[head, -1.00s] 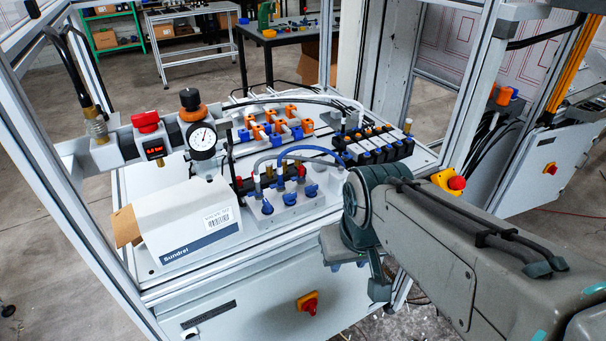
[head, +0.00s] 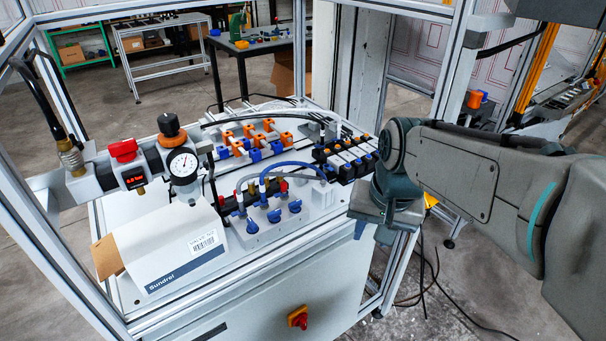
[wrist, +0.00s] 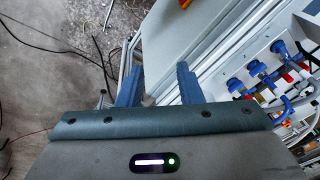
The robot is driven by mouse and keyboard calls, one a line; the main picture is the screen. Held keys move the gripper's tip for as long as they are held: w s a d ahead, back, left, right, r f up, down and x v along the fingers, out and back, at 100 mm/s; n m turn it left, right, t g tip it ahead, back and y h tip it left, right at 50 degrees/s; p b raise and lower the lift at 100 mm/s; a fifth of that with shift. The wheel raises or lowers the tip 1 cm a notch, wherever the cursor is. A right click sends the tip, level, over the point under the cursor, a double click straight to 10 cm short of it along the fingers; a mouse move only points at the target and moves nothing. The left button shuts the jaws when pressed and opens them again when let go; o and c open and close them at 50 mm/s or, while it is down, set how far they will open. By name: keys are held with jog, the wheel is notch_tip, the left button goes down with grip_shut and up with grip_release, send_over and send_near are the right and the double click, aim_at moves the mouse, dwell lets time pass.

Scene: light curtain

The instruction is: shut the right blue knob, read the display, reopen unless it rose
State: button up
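Three blue knobs sit in a row on the light grey block at the table's front. The right blue knob (head: 295,207) is at the row's right end and is the one nearest my gripper in the wrist view (wrist: 234,86). The display (head: 134,178) glows with small red digits under a red cap at the left; I cannot read them surely. My gripper (wrist: 158,85) is open and empty, its two blue-grey fingers apart. It is off to the right of the knob by the table's front right corner, touching no knob.
A white box (head: 165,245) labelled Sundrel lies left of the knobs. A round dial gauge (head: 183,163) is beside the display. Blue and grey hoses (head: 285,166) arch behind the knobs. Frame posts (head: 455,75) stand at the corners. A red rotary switch (head: 298,317) is on the cabinet front.

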jog(key=w+a+r+m+g+p, duration=0.1)
jog(key=w+a+r+m, duration=0.15)
jog(key=w, duration=0.35)
jog(key=w+a+r+m+p, duration=0.2)
jog(key=w+a, duration=0.2)
jog(key=w, duration=0.2)
jog(key=m+g+p, duration=0.1)
jog(key=m+p, duration=0.1)
jog(key=m, duration=0.2)
send_over(295, 202)
jog(key=shift+h, duration=0.4)
notch_tip(295, 202, down, 14)
jog(key=shift+r+p, duration=0.25)
jog(key=shift+p, duration=0.4)
grip_shut()
